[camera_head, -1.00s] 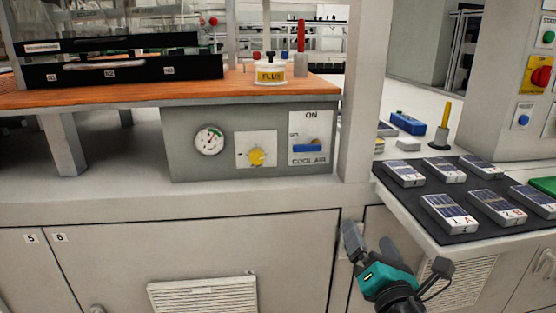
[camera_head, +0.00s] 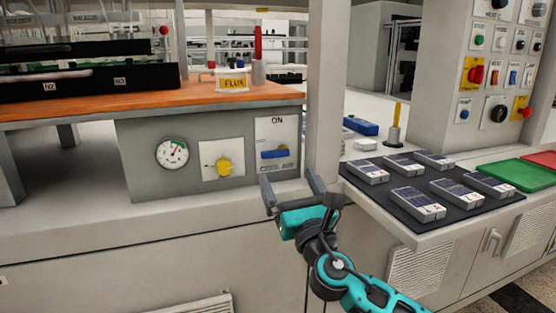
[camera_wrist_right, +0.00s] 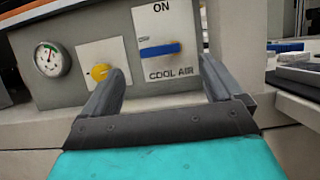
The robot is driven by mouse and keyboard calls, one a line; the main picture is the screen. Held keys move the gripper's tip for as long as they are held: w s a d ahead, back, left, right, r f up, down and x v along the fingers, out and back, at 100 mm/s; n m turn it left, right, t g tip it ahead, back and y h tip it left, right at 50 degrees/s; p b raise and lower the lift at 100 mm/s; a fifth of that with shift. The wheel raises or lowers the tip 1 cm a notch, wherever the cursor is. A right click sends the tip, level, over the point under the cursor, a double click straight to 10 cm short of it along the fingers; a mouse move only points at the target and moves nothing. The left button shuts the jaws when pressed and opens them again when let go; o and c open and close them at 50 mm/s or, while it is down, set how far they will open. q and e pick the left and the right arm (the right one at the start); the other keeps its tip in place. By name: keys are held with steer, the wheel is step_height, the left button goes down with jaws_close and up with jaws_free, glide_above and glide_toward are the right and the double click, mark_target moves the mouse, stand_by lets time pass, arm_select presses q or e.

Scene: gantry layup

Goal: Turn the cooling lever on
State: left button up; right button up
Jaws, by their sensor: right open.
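The cooling lever (camera_head: 274,154) is a blue horizontal handle on a white plate marked "ON" above and "COOL AIR" below, on the front of a grey box. In the right wrist view the lever (camera_wrist_right: 160,48) lies ahead of the fingers, level and apart from them. My right gripper (camera_head: 290,188) is open and empty, just below and in front of the plate; in the wrist view its two fingers (camera_wrist_right: 162,85) are spread with the plate between and beyond them. My left gripper is not in view.
A gauge (camera_head: 172,153) and a yellow knob (camera_head: 223,167) sit left of the lever. A white post (camera_head: 325,100) stands close on the right. A dark mat (camera_head: 380,205) with several labelled blocks lies right of it. A flux container (camera_head: 233,82) stands above.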

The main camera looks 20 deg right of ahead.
mark_target(276, 155)
steer(key=x, duration=0.7)
steer(key=shift+c, duration=0.2)
steer(key=shift+a+f, duration=0.1)
steer(key=c, duration=0.9)
